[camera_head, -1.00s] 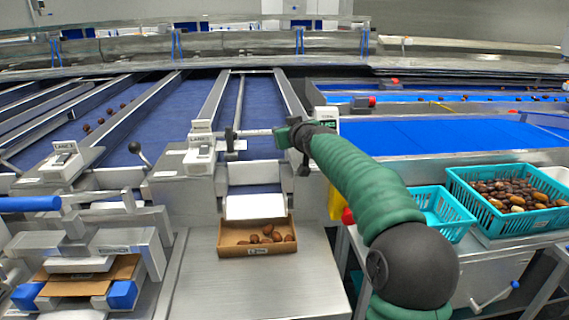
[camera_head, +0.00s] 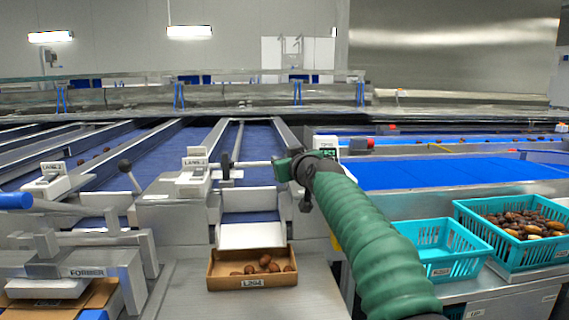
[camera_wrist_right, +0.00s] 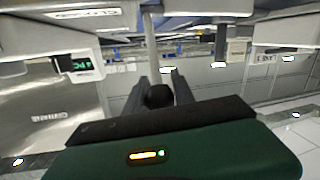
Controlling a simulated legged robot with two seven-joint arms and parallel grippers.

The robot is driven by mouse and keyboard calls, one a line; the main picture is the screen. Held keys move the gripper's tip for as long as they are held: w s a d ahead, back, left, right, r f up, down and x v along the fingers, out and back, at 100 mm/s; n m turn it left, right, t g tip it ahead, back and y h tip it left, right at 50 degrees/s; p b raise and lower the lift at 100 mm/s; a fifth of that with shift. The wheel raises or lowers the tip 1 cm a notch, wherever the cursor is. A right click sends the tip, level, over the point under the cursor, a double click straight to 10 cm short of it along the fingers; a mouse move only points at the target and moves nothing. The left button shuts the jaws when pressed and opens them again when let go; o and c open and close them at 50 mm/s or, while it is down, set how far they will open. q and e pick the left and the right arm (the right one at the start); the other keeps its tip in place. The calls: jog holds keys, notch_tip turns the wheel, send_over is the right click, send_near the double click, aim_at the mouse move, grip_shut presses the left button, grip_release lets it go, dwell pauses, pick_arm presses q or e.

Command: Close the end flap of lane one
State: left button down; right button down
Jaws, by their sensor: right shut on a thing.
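Lane one (camera_head: 262,140) is a blue belt between metal rails, with a labelled white box (camera_head: 193,175) at its left front. At its end, a pale sloping plate (camera_head: 252,236), seemingly the end flap or chute, leads down to the carton. A metal lever (camera_head: 254,164) lies almost level across the lane end from a dark pivot on the left. My right gripper (camera_head: 284,169) is at the lever's right end, shut on its dark round knob (camera_wrist_right: 160,96), which shows between the fingers in the right wrist view. My left gripper is out of view.
An open carton (camera_head: 230,284) with several dates stands below the lane end. A former press (camera_head: 85,272) is at left. An empty teal basket (camera_head: 420,262) and a teal basket of dates (camera_head: 490,243) stand at right. Bare metal tabletop lies beside the carton.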

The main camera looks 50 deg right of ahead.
jog(key=c, duration=1.1)
grip_release()
jog(key=shift+o, duration=0.2)
jog(key=shift+s+a+f+b, duration=0.1)
jog(key=shift+s+b, duration=0.05)
jog(key=shift+b, duration=0.2)
jog(key=b+v, duration=1.1)
jog(key=v, duration=0.5)
jog(key=shift+s+b, duration=0.2)
jog(key=shift+b, duration=0.2)
jog(key=shift+a, duration=0.1)
